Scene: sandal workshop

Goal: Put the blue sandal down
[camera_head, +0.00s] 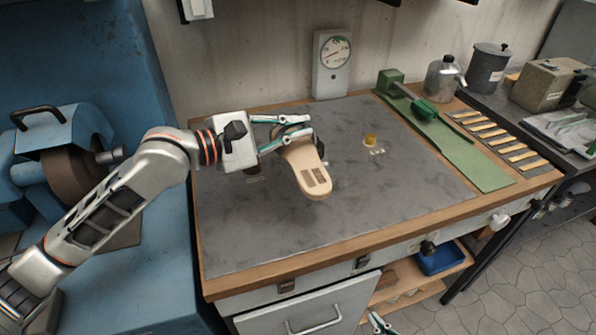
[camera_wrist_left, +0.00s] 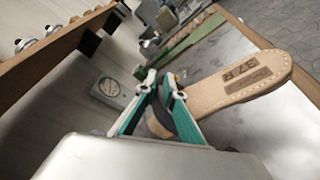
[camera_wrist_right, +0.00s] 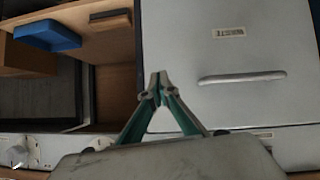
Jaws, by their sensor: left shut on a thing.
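The sandal (camera_head: 313,178) is in my left gripper (camera_head: 293,128), over the grey bench mat (camera_head: 410,205). Its tan sole, with a dark printed block, faces the head camera, and its toe points to the front. The left fingers (camera_wrist_left: 162,85) are shut on the sandal's dark strap part; no clear blue shows. I cannot tell whether the sandal touches the mat. My right gripper (camera_wrist_right: 157,82) is empty, its tips together, in front of the bench drawers; it shows low in the head view (camera_head: 378,322).
A green strip (camera_head: 460,155) with a green tool lies at right. A dial gauge (camera_head: 332,62) stands at the back. A blue grinder (camera_head: 65,150) is at left. The mat's front is clear.

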